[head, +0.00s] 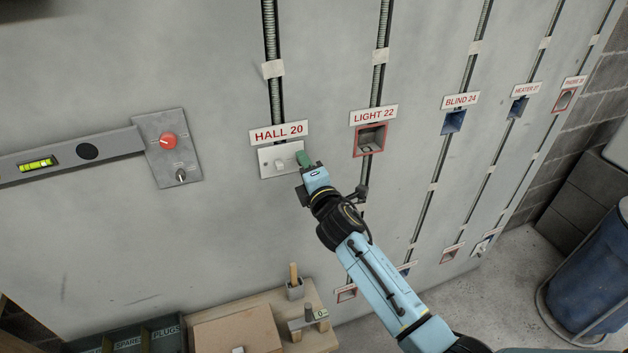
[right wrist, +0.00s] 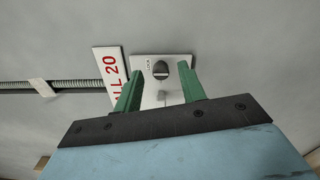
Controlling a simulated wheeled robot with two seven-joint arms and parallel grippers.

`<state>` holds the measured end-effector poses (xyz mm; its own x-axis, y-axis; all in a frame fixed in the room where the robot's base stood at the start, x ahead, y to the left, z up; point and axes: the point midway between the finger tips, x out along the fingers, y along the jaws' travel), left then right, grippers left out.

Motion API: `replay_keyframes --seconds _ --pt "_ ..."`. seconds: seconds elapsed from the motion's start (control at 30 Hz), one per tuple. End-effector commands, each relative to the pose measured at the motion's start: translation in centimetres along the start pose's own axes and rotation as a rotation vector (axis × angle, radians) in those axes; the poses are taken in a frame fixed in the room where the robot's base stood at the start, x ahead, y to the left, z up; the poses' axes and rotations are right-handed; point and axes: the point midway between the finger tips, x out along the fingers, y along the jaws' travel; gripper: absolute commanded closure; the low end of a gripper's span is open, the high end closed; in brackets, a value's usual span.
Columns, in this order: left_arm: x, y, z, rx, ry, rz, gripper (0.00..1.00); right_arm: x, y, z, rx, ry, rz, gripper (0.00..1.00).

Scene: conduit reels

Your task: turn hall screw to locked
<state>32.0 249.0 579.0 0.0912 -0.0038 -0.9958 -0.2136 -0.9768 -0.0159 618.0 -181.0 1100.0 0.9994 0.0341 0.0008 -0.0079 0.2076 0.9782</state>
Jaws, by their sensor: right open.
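The hall plate (head: 268,165) is a white plate with a small switch in its middle, mounted on the wall under the HALL 20 label (head: 279,132). In the right wrist view the hall screw (right wrist: 160,67) is a dark round head with a pale slot line, beside small lettering that seems to read LOCK. My right gripper (head: 303,160) is at the plate's right end and hides the screw in the head view. Its green fingers (right wrist: 160,76) are open, one on each side of the screw; I cannot tell whether they touch it. My left gripper is not in view.
A grey panel (head: 184,158) with a red knob (head: 167,140) is left of the plate, and a spirit level (head: 70,157) lies beside it. The LIGHT 22 box (head: 370,140) is close on the right. A wooden bench (head: 312,339) stands below. A blue barrel (head: 590,280) is far right.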

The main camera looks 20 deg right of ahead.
Motion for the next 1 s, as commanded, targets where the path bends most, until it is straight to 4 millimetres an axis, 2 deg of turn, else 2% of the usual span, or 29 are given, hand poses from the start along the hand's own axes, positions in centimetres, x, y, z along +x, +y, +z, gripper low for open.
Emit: replay_keyframes --seconds 0.17,0.4,0.6,0.8,1.0 --pt "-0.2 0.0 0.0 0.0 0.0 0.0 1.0 -2.5 -0.1 0.0 0.0 0.002 -0.002 0.6" --pt "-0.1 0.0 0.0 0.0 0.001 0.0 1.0 -7.4 -0.2 0.0 0.0 0.002 -0.003 0.6" --pt "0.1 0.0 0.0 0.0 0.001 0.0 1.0 -11.0 -0.1 -0.1 0.0 0.001 -0.001 0.6" --pt "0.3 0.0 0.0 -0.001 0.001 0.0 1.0 -12.7 -0.1 0.0 0.0 0.0 -0.001 0.6" --pt "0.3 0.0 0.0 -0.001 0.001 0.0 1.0 -13.0 0.0 0.0 0.001 0.0 -0.001 0.6"
